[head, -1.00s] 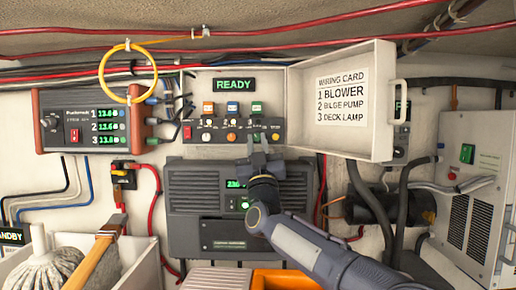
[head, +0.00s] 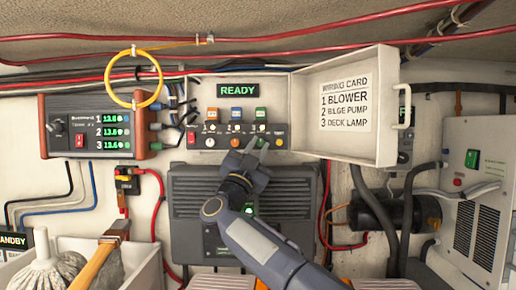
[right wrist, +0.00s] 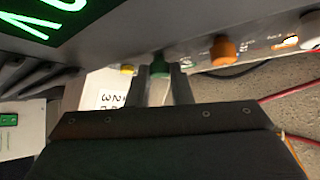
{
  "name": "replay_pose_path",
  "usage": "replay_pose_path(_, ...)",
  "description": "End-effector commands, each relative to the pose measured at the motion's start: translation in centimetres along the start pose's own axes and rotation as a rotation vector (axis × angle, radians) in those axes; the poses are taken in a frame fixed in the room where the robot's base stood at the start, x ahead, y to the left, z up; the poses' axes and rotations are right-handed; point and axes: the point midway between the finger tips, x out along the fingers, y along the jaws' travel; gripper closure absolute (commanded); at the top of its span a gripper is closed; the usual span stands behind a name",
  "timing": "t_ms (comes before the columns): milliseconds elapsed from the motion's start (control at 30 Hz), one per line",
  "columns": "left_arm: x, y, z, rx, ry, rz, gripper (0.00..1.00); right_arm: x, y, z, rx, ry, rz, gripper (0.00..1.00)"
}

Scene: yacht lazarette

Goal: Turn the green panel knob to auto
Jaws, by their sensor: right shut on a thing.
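The green knob (right wrist: 160,66) sits on the front of the grey switch panel (head: 222,128), in the row below the green-lit READY sign (head: 238,91). My right gripper (head: 257,146) reaches up to this row and covers the green knob in the head view. In the right wrist view my right gripper (right wrist: 163,76) has a finger on each side of the green knob and is shut on it. The knob's pointer and its position markings cannot be read. My left gripper is not in view.
An open cover with a wiring card (head: 345,100) stands right of the panel. A dark unit (head: 190,207) is below. A yellow cable loop (head: 134,80) hangs upper left.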

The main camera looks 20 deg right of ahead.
Motion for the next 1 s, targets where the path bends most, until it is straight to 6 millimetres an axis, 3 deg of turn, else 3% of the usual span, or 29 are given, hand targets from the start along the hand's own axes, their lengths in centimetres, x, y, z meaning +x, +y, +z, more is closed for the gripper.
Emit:
replay_pose_path(500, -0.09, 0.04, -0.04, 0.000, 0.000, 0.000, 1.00, 0.01, -0.06, -0.02, 0.017, 0.000, 0.015, 1.00)
replay_pose_path(533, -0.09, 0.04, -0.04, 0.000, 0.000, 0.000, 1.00, 0.01, -0.06, -0.02, 0.017, 0.000, 0.015, 0.78)
replay_pose_path(667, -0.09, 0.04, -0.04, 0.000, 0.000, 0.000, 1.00, 0.02, -0.05, -0.02, 0.016, 0.000, 0.014, 0.61)
replay_pose_path(1000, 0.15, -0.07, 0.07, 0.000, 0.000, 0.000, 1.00, -0.35, -0.01, 0.05, 0.016, 0.000, 0.014, 0.59)
